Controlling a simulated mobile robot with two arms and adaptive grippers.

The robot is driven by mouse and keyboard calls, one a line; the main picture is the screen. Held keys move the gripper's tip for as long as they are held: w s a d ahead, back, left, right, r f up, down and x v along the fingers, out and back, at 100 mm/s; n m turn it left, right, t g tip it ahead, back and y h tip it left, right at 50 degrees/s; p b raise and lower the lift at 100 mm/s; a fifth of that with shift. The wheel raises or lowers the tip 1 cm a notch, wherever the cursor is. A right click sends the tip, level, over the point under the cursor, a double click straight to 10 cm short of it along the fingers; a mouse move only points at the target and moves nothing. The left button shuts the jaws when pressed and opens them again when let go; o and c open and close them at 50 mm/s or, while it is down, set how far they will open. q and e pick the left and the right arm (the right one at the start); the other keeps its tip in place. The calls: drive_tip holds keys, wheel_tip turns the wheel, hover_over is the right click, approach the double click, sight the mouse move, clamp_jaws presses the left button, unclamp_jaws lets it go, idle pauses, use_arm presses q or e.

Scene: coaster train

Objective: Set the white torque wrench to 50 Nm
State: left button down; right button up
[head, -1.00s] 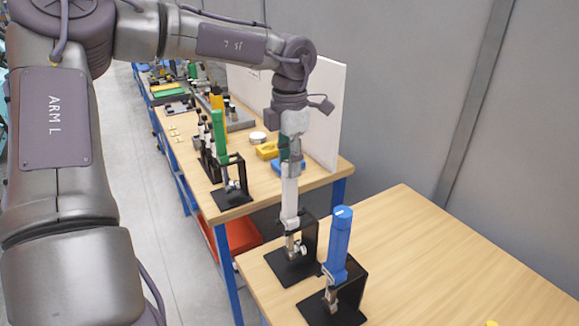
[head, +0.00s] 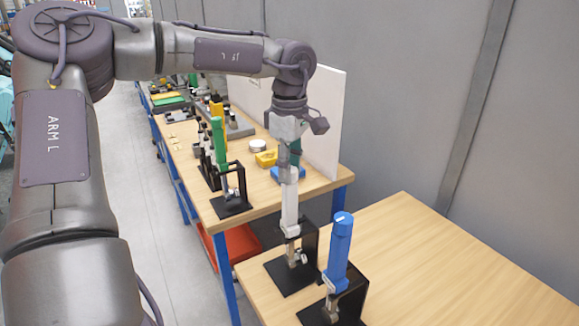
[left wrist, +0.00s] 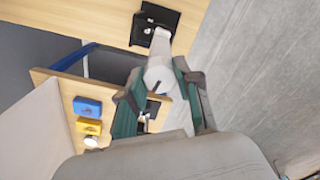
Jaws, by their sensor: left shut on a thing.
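The white torque wrench (head: 289,208) stands upright in a black stand (head: 280,275) at the left end of the near wooden table. My left gripper (head: 287,160) comes down from above and is shut on the top of the wrench's white handle. In the left wrist view the wrench (left wrist: 160,72) lies between the two green-padded fingers of my left gripper (left wrist: 160,90). The scale and its setting are too small to read. My right gripper is not in view.
A blue torque wrench (head: 339,245) stands in its own black stand just right of the white one. A green wrench (head: 218,145) stands on the farther table. A white panel (head: 325,125) rises behind my left gripper. The near table's right side (head: 430,260) is clear.

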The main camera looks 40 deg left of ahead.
use_arm(q)
drive_tip(key=shift+m, duration=1.7)
drive_tip(key=c, duration=0.8)
unclamp_jaws()
wheel_tip(320, 180, up, 12)
drive_tip(key=shift+s+f, duration=0.1)
